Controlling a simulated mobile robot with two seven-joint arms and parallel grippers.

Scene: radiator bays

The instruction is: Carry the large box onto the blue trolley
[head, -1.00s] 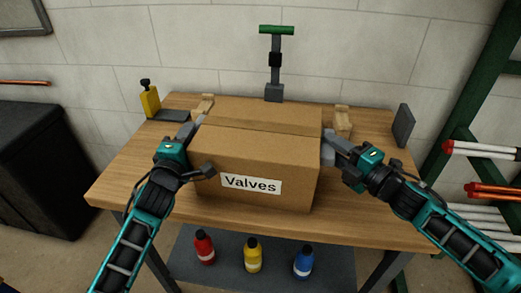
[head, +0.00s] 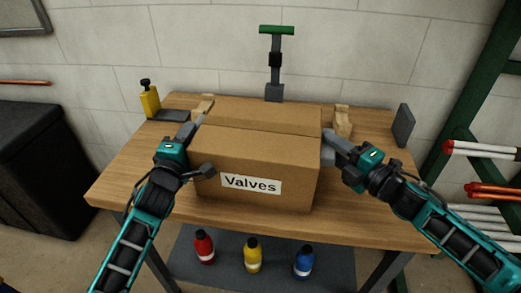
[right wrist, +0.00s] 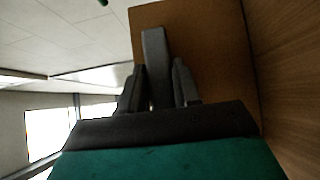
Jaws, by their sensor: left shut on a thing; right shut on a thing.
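The large brown cardboard box (head: 255,153), labelled "Valves", is on the wooden workbench, with its label facing me. My left gripper (head: 200,150) is at the box's left side, shut on the box there. My right gripper (head: 328,148) is at the box's right side, shut on the box. In the right wrist view the fingers of my right gripper (right wrist: 160,80) lie against the brown side of the box (right wrist: 205,40). The fingertips are partly hidden. The blue trolley is not in view.
On the workbench (head: 375,215) stand a yellow bottle-like tool (head: 150,101), a green-handled stand (head: 274,65) and a grey plate (head: 404,125). Red, yellow and blue bottles (head: 253,256) stand on the shelf below. A dark bin (head: 40,165) is left, a green pipe rack (head: 470,100) right.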

